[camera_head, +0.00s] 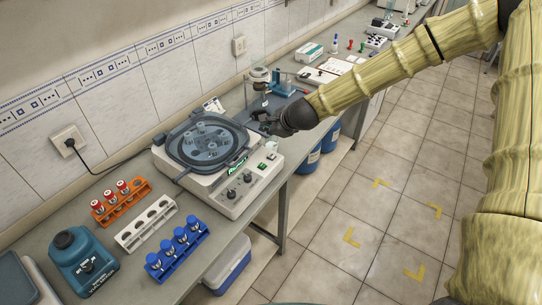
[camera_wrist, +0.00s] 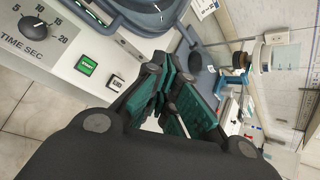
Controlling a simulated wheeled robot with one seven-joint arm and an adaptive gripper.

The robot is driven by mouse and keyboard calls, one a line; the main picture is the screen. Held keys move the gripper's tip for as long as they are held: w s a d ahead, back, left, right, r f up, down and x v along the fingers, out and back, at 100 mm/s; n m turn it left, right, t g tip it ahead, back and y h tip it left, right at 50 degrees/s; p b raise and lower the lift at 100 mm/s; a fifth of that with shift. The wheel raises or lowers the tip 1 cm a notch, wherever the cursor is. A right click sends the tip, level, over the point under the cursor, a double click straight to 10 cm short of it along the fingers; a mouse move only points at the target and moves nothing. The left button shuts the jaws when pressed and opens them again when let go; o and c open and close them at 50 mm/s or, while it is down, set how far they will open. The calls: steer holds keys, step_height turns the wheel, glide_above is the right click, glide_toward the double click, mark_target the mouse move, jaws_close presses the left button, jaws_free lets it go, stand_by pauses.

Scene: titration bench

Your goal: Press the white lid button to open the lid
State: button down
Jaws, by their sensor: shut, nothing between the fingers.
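The centrifuge (camera_head: 212,185) stands on the bench, a white box with a dark-rimmed, see-through lid (camera_head: 190,144) lying over its rotor. In the wrist view the white lid button (camera_wrist: 116,83), marked LID, sits on the front panel beside a green button (camera_wrist: 87,66). The lid button also shows small in the head view (camera_head: 271,157). My gripper (camera_head: 262,119) is shut and empty, above and beyond the panel's right end. In the wrist view its teal-padded fingers (camera_wrist: 163,88) are just right of the lid button, and I see no contact with it.
An orange rack (camera_head: 122,205), a white rack (camera_head: 146,225) and a blue rack (camera_head: 178,250) with tubes stand left of the centrifuge, near a teal mixer (camera_head: 83,262). A stand with glassware (camera_head: 259,77) is behind my gripper. The floor aisle at right is clear.

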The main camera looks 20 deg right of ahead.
mark_target(269, 156)
steer(key=shift+f+b, duration=2.95)
steer(key=shift+f, duration=1.3)
steer(key=shift+f, duration=0.15)
steer(key=shift+f+b, duration=0.25)
steer(key=shift+b, duration=0.15)
steer(key=shift+f+b, duration=0.4)
steer(key=shift+f, duration=0.1)
steer(key=shift+r, duration=0.1)
steer(key=shift+r+p, duration=0.6)
steer(key=shift+r, duration=0.35)
steer(key=shift+r+p, duration=1.75)
steer(key=shift+r, duration=0.65)
